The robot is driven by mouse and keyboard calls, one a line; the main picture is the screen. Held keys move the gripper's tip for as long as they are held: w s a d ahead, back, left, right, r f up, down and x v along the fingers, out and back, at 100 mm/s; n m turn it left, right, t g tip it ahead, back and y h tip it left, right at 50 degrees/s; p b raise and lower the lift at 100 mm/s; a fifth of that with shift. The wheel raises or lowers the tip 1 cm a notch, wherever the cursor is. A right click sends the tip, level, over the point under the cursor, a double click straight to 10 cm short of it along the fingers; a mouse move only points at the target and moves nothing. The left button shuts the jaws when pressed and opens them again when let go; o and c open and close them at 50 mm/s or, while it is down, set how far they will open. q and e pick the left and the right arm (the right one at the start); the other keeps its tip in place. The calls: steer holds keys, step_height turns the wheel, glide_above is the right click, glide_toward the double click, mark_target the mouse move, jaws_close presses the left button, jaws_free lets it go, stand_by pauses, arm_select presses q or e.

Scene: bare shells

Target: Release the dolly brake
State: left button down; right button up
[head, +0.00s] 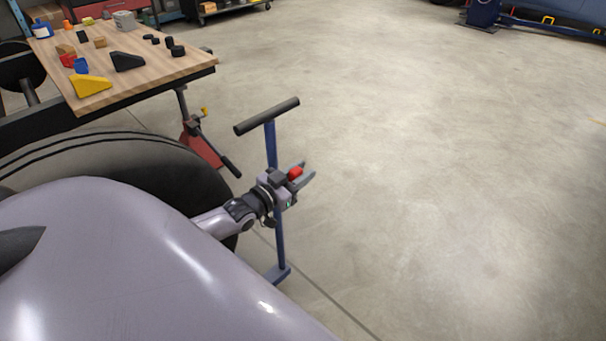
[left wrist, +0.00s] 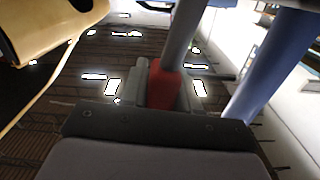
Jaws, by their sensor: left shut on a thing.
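A blue upright post (head: 272,148) with a black crossbar handle (head: 267,116) rises from a small blue foot (head: 278,273) on the floor. The post also shows at the right of the left wrist view (left wrist: 265,65). My left gripper (head: 303,176) is beside the post and shut on a red grip (head: 295,173). In the left wrist view the red grip (left wrist: 158,85) sits between the grey fingers, at the end of a grey rod (left wrist: 186,35). I take the red grip to be the brake lever. My right gripper is out of view.
A wooden-topped table (head: 150,72) with wedges, blocks and small parts stands at the upper left. A red jack-like stand (head: 203,150) with a dark handle is beside it. A black tire (head: 150,150) lies left of the post. Open concrete floor (head: 430,170) lies to the right.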

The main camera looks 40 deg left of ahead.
mark_target(290, 178)
arm_select(q)
steer(key=shift+w+a+r, duration=0.1)
steer(key=shift+a+r, duration=0.1)
steer(key=shift+r, duration=0.1)
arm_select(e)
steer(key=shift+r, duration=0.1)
arm_select(q)
steer(key=c, duration=0.9)
jaws_free()
steer(key=shift+d, duration=0.1)
steer(key=shift+f, duration=0.1)
steer(key=shift+s, duration=0.7)
steer(key=s, duration=0.1)
steer(key=s+p, duration=0.1)
steer(key=s, duration=0.2)
steer(key=shift+s+a+p, duration=0.2)
steer(key=shift+a+p, duration=0.05)
steer(key=shift+p, duration=0.15)
steer(key=shift+s, duration=0.75)
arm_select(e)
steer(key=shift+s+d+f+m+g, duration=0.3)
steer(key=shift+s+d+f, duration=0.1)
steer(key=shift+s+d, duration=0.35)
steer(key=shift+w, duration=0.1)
